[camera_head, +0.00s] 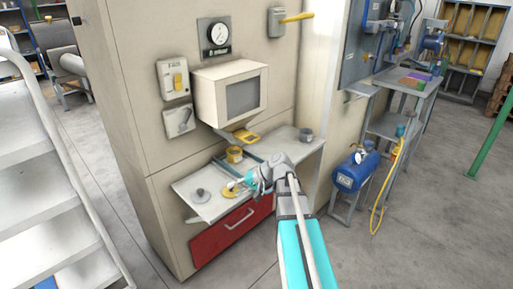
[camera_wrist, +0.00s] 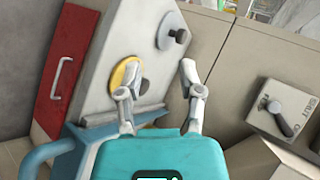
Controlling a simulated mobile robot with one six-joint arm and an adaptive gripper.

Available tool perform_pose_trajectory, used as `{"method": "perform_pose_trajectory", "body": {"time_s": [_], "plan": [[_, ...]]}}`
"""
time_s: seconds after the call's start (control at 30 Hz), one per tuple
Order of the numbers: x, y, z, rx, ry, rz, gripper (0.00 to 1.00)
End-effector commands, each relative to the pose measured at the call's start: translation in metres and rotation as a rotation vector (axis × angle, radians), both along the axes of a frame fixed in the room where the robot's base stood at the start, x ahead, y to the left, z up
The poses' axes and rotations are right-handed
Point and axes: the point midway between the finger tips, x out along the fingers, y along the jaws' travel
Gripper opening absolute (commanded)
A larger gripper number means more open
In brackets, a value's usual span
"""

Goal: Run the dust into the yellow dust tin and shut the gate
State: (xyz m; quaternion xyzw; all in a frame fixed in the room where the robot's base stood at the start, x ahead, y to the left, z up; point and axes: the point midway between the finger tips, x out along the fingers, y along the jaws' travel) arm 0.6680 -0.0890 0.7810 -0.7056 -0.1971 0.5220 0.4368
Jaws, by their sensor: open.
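The yellow dust tin (camera_head: 235,155) stands on the grey shelf, below the box-shaped hopper (camera_head: 229,93) on the cabinet front. A yellow plate (camera_head: 246,137), which looks like the gate, sticks out under the hopper; how far it is open I cannot tell. A yellow lid-like disc (camera_head: 231,191) with a dark knob lies on the shelf's front left; it also shows in the wrist view (camera_wrist: 119,72). My gripper (camera_head: 240,184) is open and empty, close by this disc. In the wrist view my fingertips (camera_wrist: 157,76) are apart, with the knob (camera_wrist: 141,85) showing between them.
A grey disc with a knob (camera_head: 200,195) lies left of the yellow one. A grey cup (camera_head: 306,135) stands at the shelf's right end. A red drawer (camera_head: 231,231) is below the shelf.

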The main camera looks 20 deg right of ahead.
Motion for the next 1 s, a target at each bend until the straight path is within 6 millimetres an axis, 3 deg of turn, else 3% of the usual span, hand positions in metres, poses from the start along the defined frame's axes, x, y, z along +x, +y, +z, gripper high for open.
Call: {"method": "perform_pose_trajectory", "body": {"time_s": [0.1,0.3,0.5,0.6,0.73,1.0], "plan": [[0.019,-0.041,0.005,0.133,-0.074,-0.075,0.48],[0.035,-0.113,0.029,0.346,-0.217,-0.189,0.48],[0.035,-0.181,0.053,0.512,-0.350,-0.283,0.48],[0.033,-0.204,0.061,0.566,-0.397,-0.311,0.48],[0.029,-0.221,0.068,0.603,-0.431,-0.332,0.48],[0.028,-0.224,0.071,0.614,-0.440,-0.337,0.48]]}}
